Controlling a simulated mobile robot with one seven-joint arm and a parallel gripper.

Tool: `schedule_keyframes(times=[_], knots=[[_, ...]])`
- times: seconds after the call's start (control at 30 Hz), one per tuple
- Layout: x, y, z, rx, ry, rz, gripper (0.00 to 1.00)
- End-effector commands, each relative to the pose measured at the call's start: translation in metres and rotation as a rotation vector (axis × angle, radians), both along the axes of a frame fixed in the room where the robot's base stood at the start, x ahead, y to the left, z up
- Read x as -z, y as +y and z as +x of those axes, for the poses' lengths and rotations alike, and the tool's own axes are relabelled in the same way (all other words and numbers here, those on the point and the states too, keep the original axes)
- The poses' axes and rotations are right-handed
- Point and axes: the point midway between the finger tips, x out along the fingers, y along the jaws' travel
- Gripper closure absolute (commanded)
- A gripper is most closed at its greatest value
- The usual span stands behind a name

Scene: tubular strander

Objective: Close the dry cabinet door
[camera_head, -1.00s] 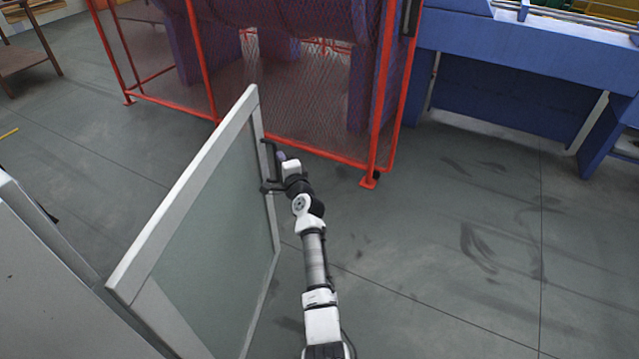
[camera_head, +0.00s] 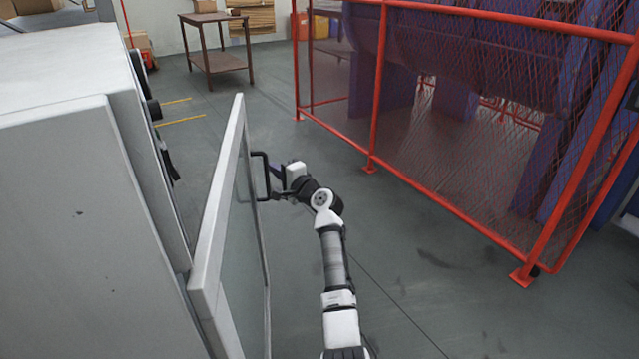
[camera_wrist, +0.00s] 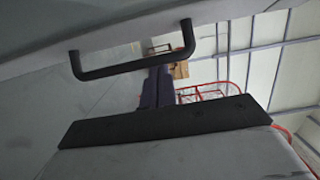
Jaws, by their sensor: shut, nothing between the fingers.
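The dry cabinet (camera_head: 70,210) is the pale grey box at the left of the head view. Its door (camera_head: 213,225), a pale frame around a glass panel (camera_head: 247,245), stands open at an angle to the cabinet front. A black bar handle (camera_head: 266,190) is on the door's outer face, near its far edge. It also shows in the wrist view (camera_wrist: 130,66). My gripper (camera_head: 278,172) is at the handle on the door's outer side, fingers shut and empty. In the wrist view the dark fingers (camera_wrist: 157,88) point at the handle; whether they touch it I cannot tell.
A red mesh fence (camera_head: 480,110) around purple machinery stands at the right. A brown table (camera_head: 216,50) is at the back. Black fittings (camera_head: 150,100) show on the cabinet's far side. The grey floor (camera_head: 410,270) between my arm and the fence is clear.

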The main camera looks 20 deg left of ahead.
Motion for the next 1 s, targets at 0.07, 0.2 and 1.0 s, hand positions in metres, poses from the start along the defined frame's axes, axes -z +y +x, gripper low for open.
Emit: schedule_keyframes(times=[0.07,0.2,1.0], knots=[[0.006,0.038,-0.013,-0.070,-0.002,0.000,1.00],[0.004,0.092,-0.037,-0.181,-0.002,-0.001,1.00],[0.000,0.214,-0.123,-0.456,0.000,-0.002,1.00]])
